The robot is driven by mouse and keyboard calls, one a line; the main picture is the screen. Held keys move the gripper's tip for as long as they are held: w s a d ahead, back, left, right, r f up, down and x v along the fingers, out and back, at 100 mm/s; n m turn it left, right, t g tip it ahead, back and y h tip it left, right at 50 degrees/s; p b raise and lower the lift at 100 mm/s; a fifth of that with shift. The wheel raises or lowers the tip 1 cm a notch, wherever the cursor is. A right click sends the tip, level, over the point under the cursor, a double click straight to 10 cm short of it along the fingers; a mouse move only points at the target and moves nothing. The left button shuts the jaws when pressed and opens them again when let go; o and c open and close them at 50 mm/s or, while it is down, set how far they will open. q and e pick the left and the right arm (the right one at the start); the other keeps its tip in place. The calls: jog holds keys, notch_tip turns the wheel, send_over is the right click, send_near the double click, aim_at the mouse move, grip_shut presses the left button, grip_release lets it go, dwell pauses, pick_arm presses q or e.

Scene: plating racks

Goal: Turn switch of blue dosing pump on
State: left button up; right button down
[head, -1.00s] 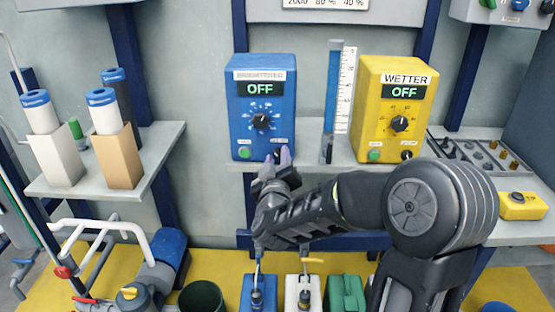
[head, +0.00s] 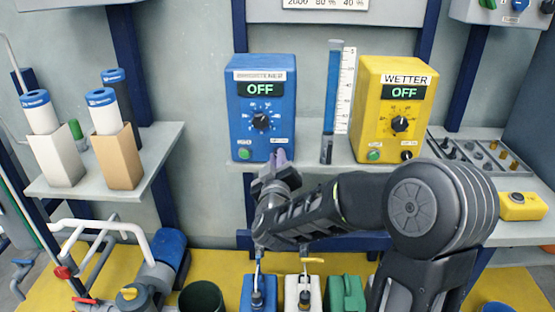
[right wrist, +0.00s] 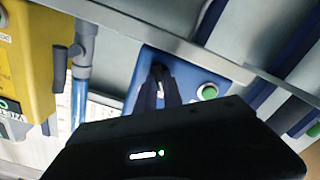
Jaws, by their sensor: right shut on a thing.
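The blue dosing pump (head: 237,110) stands on the shelf at the middle, and its display (head: 261,89) reads OFF. My right gripper (head: 280,157) is at the pump's lower right front corner, with its fingers together over the spot where the switch sits and hiding it in the head view. In the right wrist view the fingers (right wrist: 158,88) are shut on the dark switch (right wrist: 158,69) on the blue pump face (right wrist: 183,70). The switch's exact angle cannot be made out. My left gripper is not in view.
A green button (head: 244,154) sits left of the switch on the pump. A blue measuring tube (head: 332,95) stands close on the right, then the yellow WETTER pump (head: 376,112), also showing OFF. A side shelf (head: 165,150) holds cartons with rolls.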

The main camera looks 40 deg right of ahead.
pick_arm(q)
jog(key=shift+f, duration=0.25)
pick_arm(e)
jog(key=shift+f+m, duration=0.1)
jog(key=shift+m, duration=0.2)
pick_arm(q)
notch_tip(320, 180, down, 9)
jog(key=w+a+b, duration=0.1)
jog(key=b, duration=0.8)
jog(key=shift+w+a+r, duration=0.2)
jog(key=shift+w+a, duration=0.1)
pick_arm(e)
jog(key=shift+s+d+m, duration=0.1)
jog(key=shift+d+m, duration=0.05)
jog(key=shift+m, duration=3.15)
jog(key=shift+s+d+m, duration=0.1)
jog(key=shift+m, duration=3.2)
jog(key=c, duration=1.5)
grip_release()
